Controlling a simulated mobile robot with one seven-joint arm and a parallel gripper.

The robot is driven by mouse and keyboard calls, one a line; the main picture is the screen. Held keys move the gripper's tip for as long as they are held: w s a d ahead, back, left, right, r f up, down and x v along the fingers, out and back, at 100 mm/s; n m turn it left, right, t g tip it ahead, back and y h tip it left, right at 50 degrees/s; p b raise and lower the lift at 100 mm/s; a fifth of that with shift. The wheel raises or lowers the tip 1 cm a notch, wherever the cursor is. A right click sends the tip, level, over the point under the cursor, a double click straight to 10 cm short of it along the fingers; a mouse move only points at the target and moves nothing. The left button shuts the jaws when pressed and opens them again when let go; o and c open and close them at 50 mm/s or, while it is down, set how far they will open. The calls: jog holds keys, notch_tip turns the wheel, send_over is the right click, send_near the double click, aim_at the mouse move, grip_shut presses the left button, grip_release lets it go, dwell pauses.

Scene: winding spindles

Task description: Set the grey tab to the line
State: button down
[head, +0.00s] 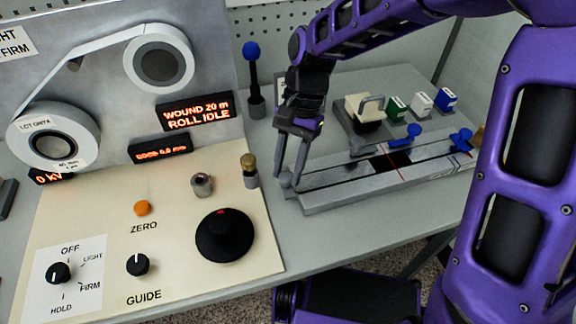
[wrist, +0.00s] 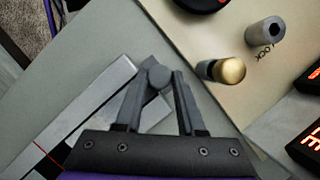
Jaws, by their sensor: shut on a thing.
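The grey tab (wrist: 158,77) is a round-topped grey knob at the left end of a long pale rail (head: 340,198). My gripper (head: 289,184) is shut on it, with one finger on each side; in the wrist view the fingertips (wrist: 157,80) close around the knob. In the head view the fingers hide most of the tab. A thin red line (head: 393,167) crosses the rail well to the right of the tab. The red line also shows in the wrist view (wrist: 45,154), at lower left.
A brass-topped post (head: 250,172) and black dial (head: 224,236) stand left of my gripper. Behind the rail are a block with a handle (head: 365,110) and several coloured small blocks.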

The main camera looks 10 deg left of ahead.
aim_at(312, 179)
jog(key=w+d+p, duration=0.1)
jog(key=d, duration=0.1)
jog(key=w+d+p, duration=0.1)
jog(key=d, duration=0.1)
jog(key=shift+w+r, duration=0.15)
jog(key=shift+w+d, duration=0.25)
jog(key=shift+d, duration=0.1)
jog(key=c, duration=0.5)
grip_release()
jog(key=shift+d, duration=0.1)
jog(key=p+v, duration=0.2)
jog(key=v, duration=1.5)
jog(key=shift+w, duration=0.15)
